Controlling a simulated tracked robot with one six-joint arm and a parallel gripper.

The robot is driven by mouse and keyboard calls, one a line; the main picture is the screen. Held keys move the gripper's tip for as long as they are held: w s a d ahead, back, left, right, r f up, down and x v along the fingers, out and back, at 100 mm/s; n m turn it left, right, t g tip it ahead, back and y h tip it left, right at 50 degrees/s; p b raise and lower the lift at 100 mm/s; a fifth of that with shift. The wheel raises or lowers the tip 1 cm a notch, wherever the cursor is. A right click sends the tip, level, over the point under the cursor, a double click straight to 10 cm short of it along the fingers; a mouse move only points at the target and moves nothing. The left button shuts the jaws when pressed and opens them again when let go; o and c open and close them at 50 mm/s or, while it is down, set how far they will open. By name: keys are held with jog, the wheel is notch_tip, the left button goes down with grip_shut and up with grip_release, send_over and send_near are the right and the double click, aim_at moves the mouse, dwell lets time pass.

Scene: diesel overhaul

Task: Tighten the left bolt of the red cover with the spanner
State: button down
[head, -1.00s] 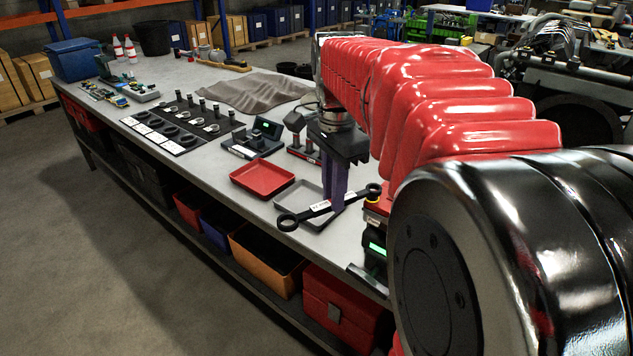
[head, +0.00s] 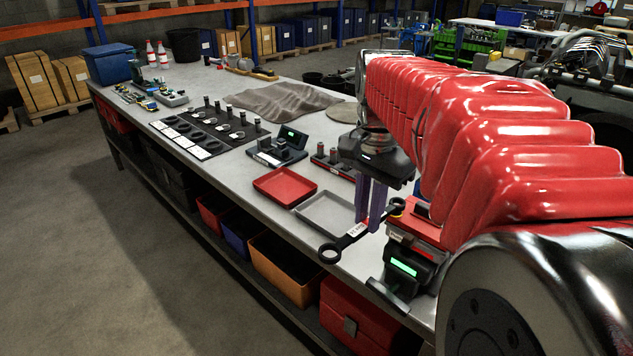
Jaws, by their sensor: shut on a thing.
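The spanner (head: 345,244) is dark with a pale label on its shaft and a ring at each end. My gripper (head: 371,218) points down with its two purple fingers shut on the spanner's shaft. The near ring hangs over the bench's front edge, beside the grey tray; the far ring shows just right of the fingers. I cannot tell how high the spanner is above the bench. I cannot make out the red cover or its left bolt; my arm hides part of the right side.
A grey tray (head: 308,218) and a red tray (head: 284,187) lie left of my gripper. A red-and-black device with a green display (head: 404,266) stands close on the right. The bench's left part holds tools and a cloth (head: 282,104). Floor at left is clear.

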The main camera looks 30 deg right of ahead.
jog(key=shift+s+d+n, duration=0.3)
jog(key=shift+s+n, duration=0.35)
jog(key=shift+n, duration=0.2)
jog(key=shift+s+d+n, duration=0.3)
jog(key=shift+s+n, duration=0.35)
jog(key=shift+n, duration=0.2)
jog(key=shift+s+d, duration=0.1)
jog(key=s+d+n, duration=0.1)
jog(key=s+n, duration=0.1)
jog(key=n, duration=0.1)
jog(key=shift+d, duration=0.4)
jog(key=shift+f, duration=0.85)
jog(key=shift+w+a+m, duration=1)
jog(key=shift+w+m, duration=0.1)
jog(key=shift+m, duration=0.5)
